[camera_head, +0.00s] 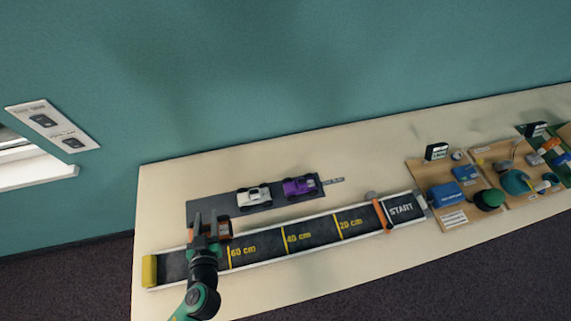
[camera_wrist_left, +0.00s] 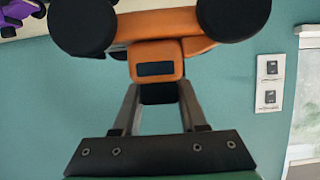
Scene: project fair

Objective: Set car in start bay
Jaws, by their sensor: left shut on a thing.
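My left gripper (camera_head: 207,238) is over the left part of the track, by the left end of the dark car mat (camera_head: 200,207). It is shut on an orange car (camera_head: 225,229), which fills the top of the left wrist view (camera_wrist_left: 157,58) with its black wheels. The arm hides part of that car in the head view. A white car (camera_head: 254,197) and a purple car (camera_head: 299,187) stand on the mat. The start bay (camera_head: 402,210), marked START, is at the track's right end, beside an orange gate (camera_head: 382,215). My right gripper does not show.
The black track (camera_head: 265,245) has yellow distance lines and a yellow block (camera_head: 149,271) at its left end. Wooden boards (camera_head: 430,170) with blue, green and other parts stand right of the start bay. Bare table (camera_head: 165,180) lies behind the mat.

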